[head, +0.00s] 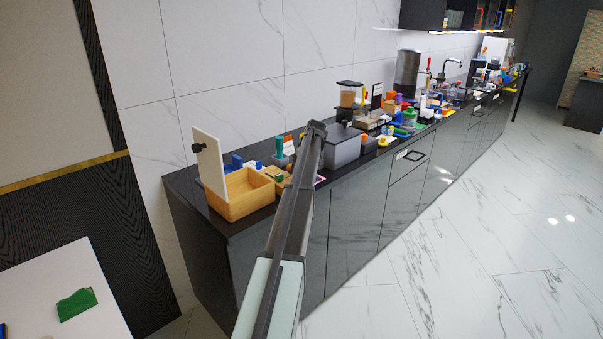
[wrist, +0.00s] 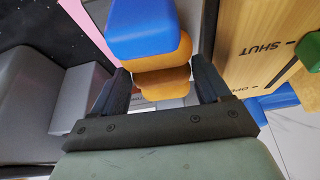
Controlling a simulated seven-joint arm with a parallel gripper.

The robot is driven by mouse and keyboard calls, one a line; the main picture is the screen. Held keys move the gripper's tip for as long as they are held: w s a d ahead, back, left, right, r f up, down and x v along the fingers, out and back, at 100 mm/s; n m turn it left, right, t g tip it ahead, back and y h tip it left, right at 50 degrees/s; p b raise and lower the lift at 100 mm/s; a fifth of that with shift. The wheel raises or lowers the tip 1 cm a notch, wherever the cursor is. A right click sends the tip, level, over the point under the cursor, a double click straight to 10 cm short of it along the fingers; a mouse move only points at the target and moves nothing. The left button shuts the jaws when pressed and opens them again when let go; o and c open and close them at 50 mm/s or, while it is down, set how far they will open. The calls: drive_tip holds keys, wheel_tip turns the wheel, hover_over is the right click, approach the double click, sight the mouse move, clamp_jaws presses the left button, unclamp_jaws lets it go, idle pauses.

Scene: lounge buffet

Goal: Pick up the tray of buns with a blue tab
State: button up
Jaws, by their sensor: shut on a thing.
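In the wrist view, the bun tray's blue tab (wrist: 141,30) sits at the top centre, with rounded brown buns (wrist: 158,58) stacked close beneath it. My gripper (wrist: 160,82) has one dark finger on each side of the brown part and is shut on it. The tray's base is hard to make out, and I cannot tell whether it is lifted off the surface. In the head view my own arm crosses the counter and hides my gripper and the tray.
A wooden box marked SHUT (wrist: 258,45) stands close on the right in the wrist view; the head view shows a wooden box (head: 240,195) with an upright white panel (head: 209,163). A grey box (head: 343,145) is close to my arm. Many small items crowd the black counter farther right.

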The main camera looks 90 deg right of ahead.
drive_tip(key=shift+r, duration=0.1)
wheel_tip(320, 180, up, 10)
idle(0.4)
drive_tip(key=w+a+f+n+y, duration=0.1)
drive_tip(key=w+a+n+y, duration=0.1)
drive_tip(key=w+a+n, duration=0.4)
drive_tip(key=w+a+f+n+y, duration=0.1)
drive_tip(key=w+a+n+y, duration=0.1)
drive_tip(key=w+a+n, duration=0.4)
drive_tip(key=w+a+f+n+y, duration=0.2)
drive_tip(key=w+a+n, duration=0.5)
drive_tip(key=w, duration=0.3)
drive_tip(key=shift+w+f+y, duration=0.1)
drive_tip(key=shift+w+y, duration=0.15)
drive_tip(key=shift+y, duration=0.05)
drive_tip(key=shift+d+f, duration=0.1)
drive_tip(key=shift+f, duration=2.15)
drive_tip(key=shift+f, duration=0.15)
